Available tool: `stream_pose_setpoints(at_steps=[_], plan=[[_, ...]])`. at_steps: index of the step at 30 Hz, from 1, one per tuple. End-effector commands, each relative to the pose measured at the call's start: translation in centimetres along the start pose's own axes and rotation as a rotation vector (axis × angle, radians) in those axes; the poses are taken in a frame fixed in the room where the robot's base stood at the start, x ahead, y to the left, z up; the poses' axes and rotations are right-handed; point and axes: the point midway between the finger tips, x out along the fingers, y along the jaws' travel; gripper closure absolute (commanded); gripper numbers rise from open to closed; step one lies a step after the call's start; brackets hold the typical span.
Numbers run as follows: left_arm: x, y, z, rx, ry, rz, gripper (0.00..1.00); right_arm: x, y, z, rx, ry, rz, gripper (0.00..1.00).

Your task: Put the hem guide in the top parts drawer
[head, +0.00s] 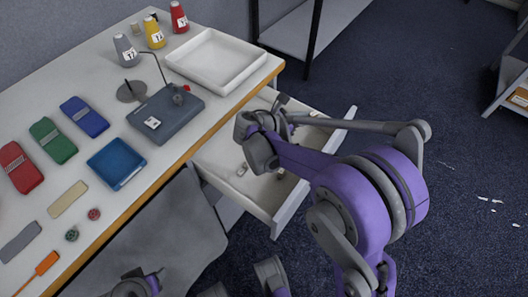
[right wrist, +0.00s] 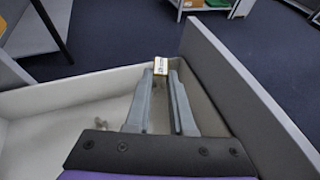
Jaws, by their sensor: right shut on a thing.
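My right gripper (head: 281,101) is over the open parts drawer (head: 341,128), which is pulled out below the table edge. In the head view I cannot make out the held piece. A grey and purple part of my left arm, perhaps the left gripper (head: 139,284), shows at the bottom edge; its jaws are unclear.
Small metal parts (head: 242,169) lie in the drawer. On the table are a white tray (head: 246,48), a grey machine (head: 165,112), a blue tray (head: 117,164), thread cones (head: 154,35) and coloured cases (head: 53,140). A shelf (head: 318,28) stands behind. Floor right of the drawer is mostly clear.

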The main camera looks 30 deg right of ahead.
Motion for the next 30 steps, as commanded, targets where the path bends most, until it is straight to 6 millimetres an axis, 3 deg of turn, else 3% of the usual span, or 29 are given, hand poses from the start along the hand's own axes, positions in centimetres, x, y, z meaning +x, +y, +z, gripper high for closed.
stream_pose_setpoints(at_steps=[9, 16, 21, 30], plan=[[2.1, 0.0, 0.5, 0.000, -0.006, 0.000, 0.50, 2.2, -0.1, -5.0, 0.006, 0.000, -0.014, 1.00], [2.6, 0.0, 0.6, 0.000, -0.007, 0.000, 0.50, 2.9, -0.1, -6.6, 0.005, 0.000, -0.013, 1.00], [3.5, 0.0, 0.8, 0.000, -0.009, 0.000, 0.50, 3.8, -0.1, -8.9, 0.005, 0.000, -0.013, 1.00], [3.5, 0.0, 0.8, 0.000, -0.009, 0.000, 0.50, 3.9, -0.1, -9.2, 0.005, 0.000, -0.012, 1.00]])
